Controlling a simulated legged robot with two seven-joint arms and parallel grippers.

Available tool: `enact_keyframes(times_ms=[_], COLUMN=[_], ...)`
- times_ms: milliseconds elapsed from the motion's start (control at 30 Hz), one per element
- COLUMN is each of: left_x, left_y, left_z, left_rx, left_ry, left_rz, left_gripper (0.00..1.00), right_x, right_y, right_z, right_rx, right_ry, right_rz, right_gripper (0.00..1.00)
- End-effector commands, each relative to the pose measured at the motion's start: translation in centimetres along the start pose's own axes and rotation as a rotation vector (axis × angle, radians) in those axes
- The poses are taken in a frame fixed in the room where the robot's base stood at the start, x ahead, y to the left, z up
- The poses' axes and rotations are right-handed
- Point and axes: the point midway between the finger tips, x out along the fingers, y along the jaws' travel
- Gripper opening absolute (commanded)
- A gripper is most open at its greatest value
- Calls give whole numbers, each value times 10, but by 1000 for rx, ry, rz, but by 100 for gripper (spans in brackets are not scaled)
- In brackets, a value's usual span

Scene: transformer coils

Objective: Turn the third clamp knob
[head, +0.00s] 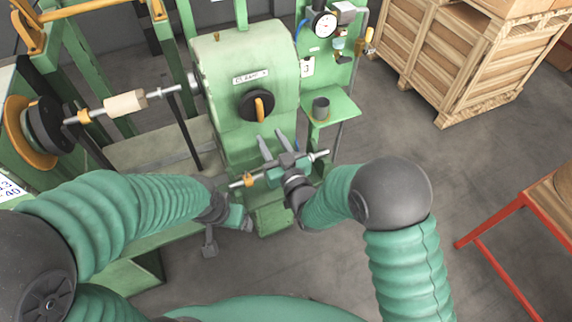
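A black round clamp knob (257,106) with an orange handle is on the face of the green machine housing (226,62), below a label that appears to read CLAMP. My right gripper (272,137) is just below the knob, fingers pointing up towards it. Its two grey fingers are spread apart with nothing between them, and it looks apart from the knob. My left gripper (238,218) is lower and to the left, away from the knob. Its fingers are not clear. No other clamp knob can be made out for certain.
A metal shaft with a wooden roller (125,103) runs left from the housing. A short rod (318,155) lies by my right gripper. A green shelf (340,107) holds a dark cup (320,108). Wooden crates (455,50) stand upper right. A red-framed table (515,205) is at right.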

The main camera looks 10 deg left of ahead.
Motion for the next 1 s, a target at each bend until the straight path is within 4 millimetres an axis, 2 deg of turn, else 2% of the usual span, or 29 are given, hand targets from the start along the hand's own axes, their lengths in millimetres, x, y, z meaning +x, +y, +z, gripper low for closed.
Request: enact_keyframes(times_ms=[1000], left_x=[8], left_y=[0], left_z=[2], left_rx=[0], left_ry=[0], left_rz=[0], left_gripper=[80], right_x=[-86], right_y=[2], right_z=[2], right_rx=[1], right_ry=[0], right_rz=[2], right_gripper=[38])
